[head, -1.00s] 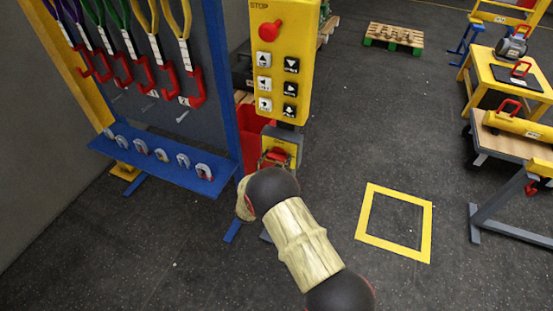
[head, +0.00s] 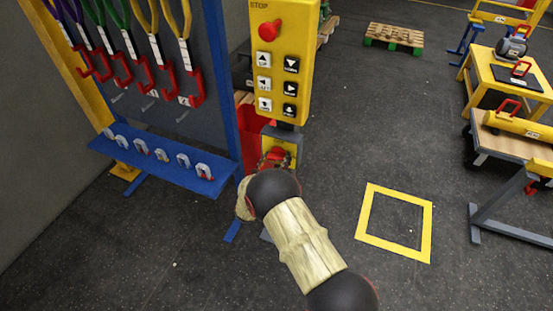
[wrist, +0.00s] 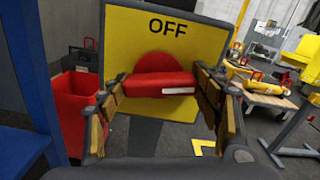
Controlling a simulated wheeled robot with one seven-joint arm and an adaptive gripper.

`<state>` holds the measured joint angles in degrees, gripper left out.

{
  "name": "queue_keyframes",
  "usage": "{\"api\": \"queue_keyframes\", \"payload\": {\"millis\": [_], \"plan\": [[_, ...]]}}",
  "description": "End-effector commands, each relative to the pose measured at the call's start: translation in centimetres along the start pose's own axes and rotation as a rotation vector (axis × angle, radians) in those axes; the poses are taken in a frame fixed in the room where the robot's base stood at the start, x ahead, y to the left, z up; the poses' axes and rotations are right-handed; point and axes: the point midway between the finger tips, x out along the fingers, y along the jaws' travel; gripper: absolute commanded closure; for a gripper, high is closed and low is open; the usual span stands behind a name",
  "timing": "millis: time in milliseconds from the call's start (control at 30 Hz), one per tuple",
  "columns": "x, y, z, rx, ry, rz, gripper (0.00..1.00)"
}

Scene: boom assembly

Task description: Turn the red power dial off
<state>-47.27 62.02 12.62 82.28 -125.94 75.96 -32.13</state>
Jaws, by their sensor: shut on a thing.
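The red power dial (wrist: 165,88) sits on a yellow plate (wrist: 205,42) with "OFF" printed at the top. A white mark on the dial's grip bar is at the right, not toward the word. My gripper (wrist: 161,100) has its fingers on the two ends of the red bar and is shut on it. In the head view the dial (head: 277,154) shows just past my wrist, low on the post under the yellow button panel. My arm hides most of the gripper there.
A yellow button panel (head: 282,65) with a red stop knob stands above the dial. A blue tool rack (head: 165,165) with hooks and shackles is close on the left. A red bin (wrist: 76,110) is beside the plate.

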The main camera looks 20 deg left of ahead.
Motion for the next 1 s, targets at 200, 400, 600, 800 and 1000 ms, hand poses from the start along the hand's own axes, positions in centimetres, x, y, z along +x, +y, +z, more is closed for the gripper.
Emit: {"api": "queue_keyframes", "payload": {"millis": [200,400,600,800,1000], "plan": [[0.00,0.05,0.10,-0.202,0.000,0.001,0.61],[-0.01,0.08,0.13,-0.393,0.000,0.001,0.61],[0.00,0.11,0.22,-0.583,0.000,0.001,0.61],[0.00,0.15,0.30,-0.773,-0.001,0.002,0.61],[0.01,0.21,0.35,-0.958,-0.001,0.002,0.61]]}}
